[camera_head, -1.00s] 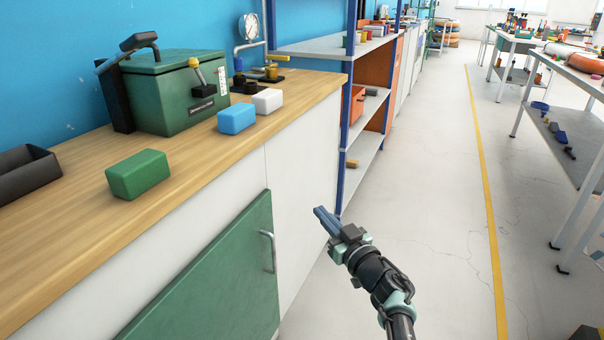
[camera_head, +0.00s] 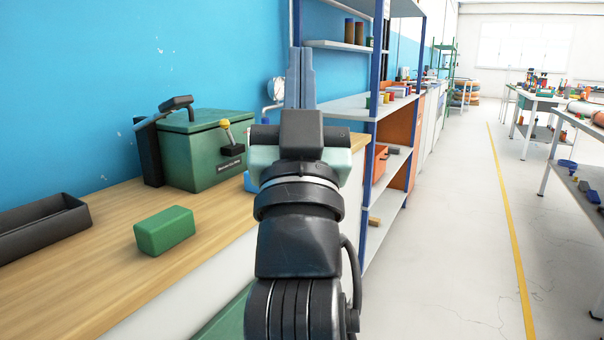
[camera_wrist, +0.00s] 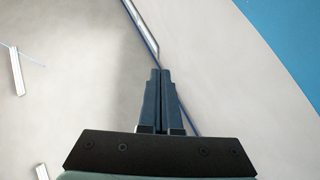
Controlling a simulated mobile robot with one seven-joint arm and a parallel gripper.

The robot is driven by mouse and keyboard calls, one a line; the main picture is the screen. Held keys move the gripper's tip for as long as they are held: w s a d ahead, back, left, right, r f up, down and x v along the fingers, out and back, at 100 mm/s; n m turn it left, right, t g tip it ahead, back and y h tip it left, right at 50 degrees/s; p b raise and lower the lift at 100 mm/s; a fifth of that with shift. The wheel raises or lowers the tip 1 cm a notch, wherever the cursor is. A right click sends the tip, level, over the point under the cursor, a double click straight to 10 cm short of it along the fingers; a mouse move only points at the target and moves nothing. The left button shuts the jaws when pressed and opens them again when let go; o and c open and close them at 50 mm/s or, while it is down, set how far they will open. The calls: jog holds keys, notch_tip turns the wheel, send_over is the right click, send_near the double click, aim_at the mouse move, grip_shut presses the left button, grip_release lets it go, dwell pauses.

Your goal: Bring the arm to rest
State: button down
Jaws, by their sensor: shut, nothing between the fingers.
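My gripper (camera_head: 300,78) stands raised close in front of the head camera, pointing up, with its two blue-grey fingers together and nothing between them. My wrist and arm fill the lower middle of the head view and hide part of the wooden counter and what stands behind. In the wrist view my gripper (camera_wrist: 160,75) also shows its fingers closed side by side, apart from any object.
The wooden counter (camera_head: 100,270) at left bears a green block (camera_head: 164,231), a green machine box (camera_head: 205,150) and a dark tray (camera_head: 40,228). A blue-posted shelf (camera_head: 380,190) stands behind my gripper. The floor (camera_head: 450,240) to the right is clear.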

jog(key=s+r, duration=0.3)
jog(key=s, duration=1)
notch_tip(320, 180, up, 38)
jog(key=p, duration=3.7)
jog(key=shift+s+n+t+p, duration=0.25)
jog(key=shift+n+t+p, duration=0.05)
jog(key=shift+t+p, duration=0.1)
jog(key=shift+r, duration=0.1)
